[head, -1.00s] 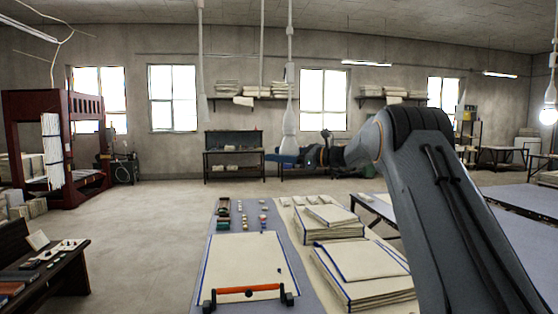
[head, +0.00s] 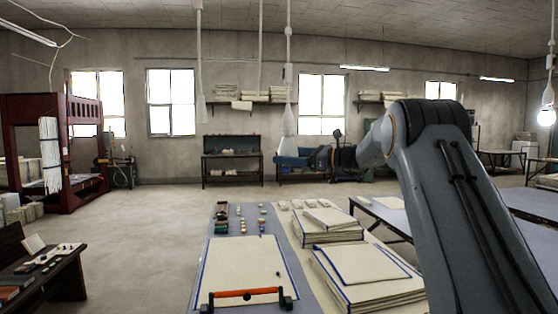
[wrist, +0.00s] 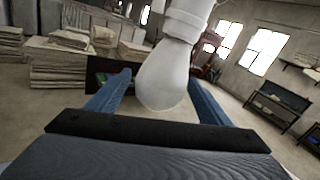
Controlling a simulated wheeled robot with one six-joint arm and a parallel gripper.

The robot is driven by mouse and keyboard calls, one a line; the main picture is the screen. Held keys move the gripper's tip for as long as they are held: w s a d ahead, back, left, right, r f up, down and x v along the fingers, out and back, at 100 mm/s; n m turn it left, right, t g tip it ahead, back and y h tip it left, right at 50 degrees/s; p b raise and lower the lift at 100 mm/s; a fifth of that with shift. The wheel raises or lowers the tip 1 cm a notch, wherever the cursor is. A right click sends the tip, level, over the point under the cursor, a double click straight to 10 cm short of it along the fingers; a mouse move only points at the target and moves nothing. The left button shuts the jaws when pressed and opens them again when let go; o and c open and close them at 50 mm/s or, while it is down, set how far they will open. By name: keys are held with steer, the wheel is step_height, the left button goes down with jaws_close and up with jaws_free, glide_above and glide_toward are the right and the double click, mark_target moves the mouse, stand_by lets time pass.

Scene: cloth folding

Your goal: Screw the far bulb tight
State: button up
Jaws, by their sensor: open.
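An unlit white bulb (wrist: 163,80) hangs from a white socket (wrist: 188,18) in the wrist view. In the head view its socket and cord (head: 288,75) hang in front of the back wall, and the bulb's lower end is partly hidden by my gripper (head: 290,161). My gripper is open, with its blue fingers on either side of the bulb in the wrist view (wrist: 160,80). Gaps show between the bulb and both fingers, so it is not clamped. I cannot tell how far the bulb is threaded in.
Another hanging lamp (head: 201,105) is to the left, and a lit bulb (head: 546,116) hangs at far right. Below is a table (head: 313,292) with stacked cloths (head: 370,280) and a folding board with an orange handle (head: 249,294). Open floor (head: 140,235) lies left of it.

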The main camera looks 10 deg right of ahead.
steer(key=shift+b+v, duration=0.6)
steer(key=shift+v, duration=1.35)
steer(key=s+a+f+n+g+h+b, duration=0.1)
steer(key=s+a+f+n+g+h, duration=0.25)
steer(key=s+f, duration=0.65)
steer(key=s+a+f+n+g+h, duration=0.2)
steer(key=s+a+f+n+h, duration=0.3)
steer(key=f, duration=0.9)
steer(key=s+d+f+n+g+h, duration=0.1)
steer(key=s+f+n, duration=0.3)
steer(key=s, duration=0.6)
steer(key=s+d+f+n+g+h, duration=0.1)
steer(key=s+f+n, duration=0.4)
steer(key=s, duration=0.6)
steer(key=s+d+f+n+g+h+b, duration=0.1)
steer(key=s+d+f+n+h, duration=0.2)
steer(key=s, duration=0.7)
step_height(320, 180, down, 3)
steer(key=shift+s+f+n+h, duration=0.1)
steer(key=shift+s+n+h, duration=0.15)
steer(key=shift+n+h, duration=0.6)
steer(key=shift+d, duration=0.1)
